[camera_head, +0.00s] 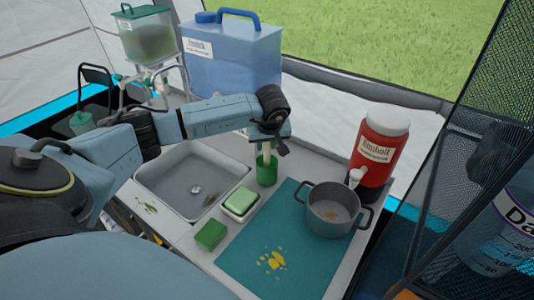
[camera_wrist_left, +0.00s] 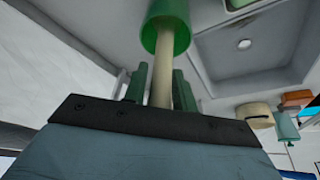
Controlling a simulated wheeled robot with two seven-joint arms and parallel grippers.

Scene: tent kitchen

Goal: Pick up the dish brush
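The dish brush stands upright in a green cup (camera_head: 266,172) behind the sponge dish; its pale handle (camera_head: 267,152) rises toward my left gripper (camera_head: 270,138). In the left wrist view the handle (camera_wrist_left: 162,80) runs from the green cup (camera_wrist_left: 166,28) down between the green fingers of my left gripper (camera_wrist_left: 161,88). The fingers sit close on both sides of the handle, but I cannot tell whether they touch it. The brush head is hidden in the cup. My right gripper is not in view.
A sink (camera_head: 190,180) lies left of the cup. A green sponge (camera_head: 241,201) on a white dish and a green block (camera_head: 210,236) are in front. A grey pot (camera_head: 333,212) stands on a teal mat (camera_head: 240,265). A red dispenser (camera_head: 378,150) and blue water container (camera_head: 235,65) stand behind.

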